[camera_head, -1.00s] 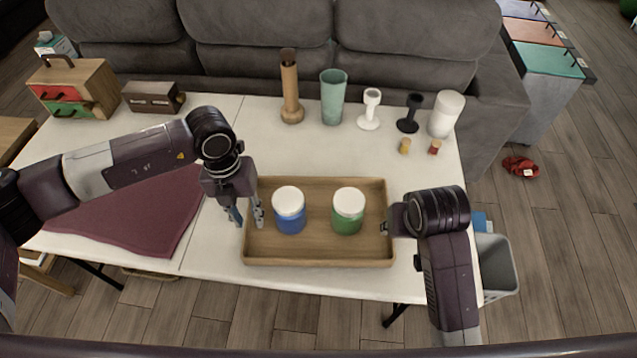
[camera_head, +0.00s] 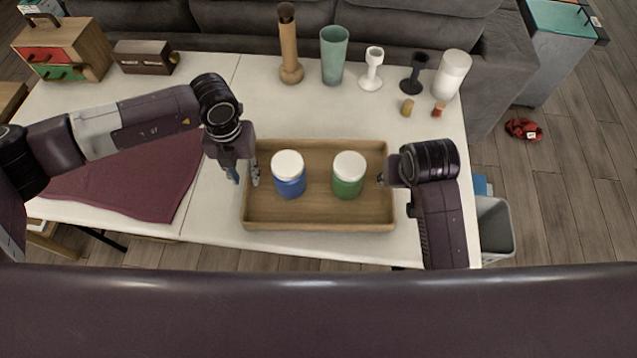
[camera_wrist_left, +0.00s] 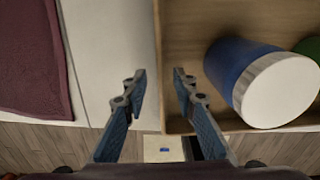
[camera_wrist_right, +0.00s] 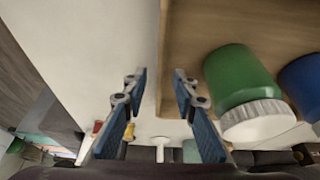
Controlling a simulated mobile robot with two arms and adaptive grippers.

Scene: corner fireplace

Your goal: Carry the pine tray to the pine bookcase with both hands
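The pine tray (camera_head: 320,224) lies on the white table, with a blue jar (camera_head: 289,184) and a green jar (camera_head: 348,184) with white lids standing in it. My left gripper (camera_head: 243,178) is at the tray's left wall. In the left wrist view its open fingers (camera_wrist_left: 160,74) stand either side of that wall (camera_wrist_left: 160,60), with gaps showing. My right gripper (camera_head: 381,180) is at the right wall, its fingertips partly hidden in the head view. In the right wrist view its open fingers (camera_wrist_right: 160,74) straddle the wall (camera_wrist_right: 164,50). I cannot identify the pine bookcase in any view.
A tall wooden vase (camera_head: 288,50), teal cup (camera_head: 333,57), white goblet (camera_head: 372,70), black goblet (camera_head: 414,74) and white cylinder (camera_head: 451,74) stand behind the tray. A maroon cloth (camera_head: 130,188) lies left. A grey sofa (camera_head: 240,18) is behind; a grey bin (camera_head: 496,225) is at the right.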

